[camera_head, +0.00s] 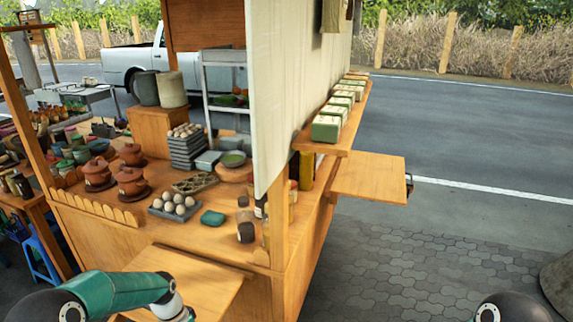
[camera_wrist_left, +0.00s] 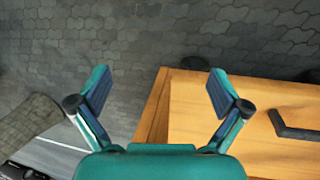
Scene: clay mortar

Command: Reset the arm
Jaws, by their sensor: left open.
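My left arm (camera_head: 115,292) comes in at the bottom left in the head view, bent over a low wooden shelf at the stall's front. Its gripper fingers are out of the frame there. In the left wrist view my left gripper (camera_wrist_left: 158,92) is open and empty. Its two teal fingers are spread above grey paving and the edge of a wooden surface (camera_wrist_left: 200,110). Nothing is between the fingers. Part of my right arm (camera_head: 512,308) shows as a dark rounded shape at the bottom right of the head view; its gripper is not visible.
The wooden stall counter (camera_head: 205,238) carries clay pots (camera_head: 131,181), a tray of eggs (camera_head: 175,206) and dark jars (camera_head: 246,232). A side shelf (camera_head: 370,178) juts out at right. A dark handle (camera_wrist_left: 293,128) lies on the wood in the wrist view. Paving (camera_head: 430,260) at right is clear.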

